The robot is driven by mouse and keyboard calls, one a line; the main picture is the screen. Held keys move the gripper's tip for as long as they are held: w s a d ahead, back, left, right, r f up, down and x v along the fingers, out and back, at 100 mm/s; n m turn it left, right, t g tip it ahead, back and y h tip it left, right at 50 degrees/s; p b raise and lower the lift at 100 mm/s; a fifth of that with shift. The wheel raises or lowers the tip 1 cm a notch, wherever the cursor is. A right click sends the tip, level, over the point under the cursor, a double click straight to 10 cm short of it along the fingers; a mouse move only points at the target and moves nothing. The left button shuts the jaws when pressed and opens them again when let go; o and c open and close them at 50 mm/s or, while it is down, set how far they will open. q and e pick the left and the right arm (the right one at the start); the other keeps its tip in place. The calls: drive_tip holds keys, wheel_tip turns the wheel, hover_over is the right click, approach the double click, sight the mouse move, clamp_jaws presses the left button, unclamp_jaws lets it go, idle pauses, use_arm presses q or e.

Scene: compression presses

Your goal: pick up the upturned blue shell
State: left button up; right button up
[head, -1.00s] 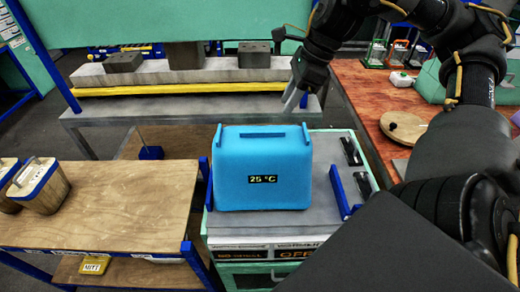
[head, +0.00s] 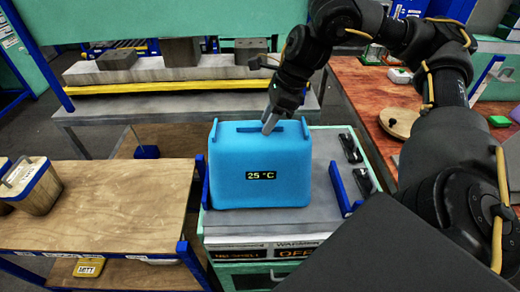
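The upturned blue shell (head: 232,180) stands on the grey plate (head: 325,210) of the press in the middle of the head view. Its front bears a black label reading 25 °C. My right gripper (head: 270,124) points down at the top of the shell, by the bar. Its fingers overlap the bar in the picture; I cannot tell whether they touch it or how far apart they are. My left gripper is not in view.
Blue rails (head: 340,190) and black clamps (head: 350,148) stand right of the shell. A wooden bench (head: 110,205) with wooden containers (head: 35,188) is at left. Behind is a press bed (head: 165,88) with grey blocks. A red table (head: 375,110) is at right.

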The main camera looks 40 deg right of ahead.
drive_tip(key=shift+f, duration=0.25)
idle(0.4)
clamp_jaws()
idle(1.3)
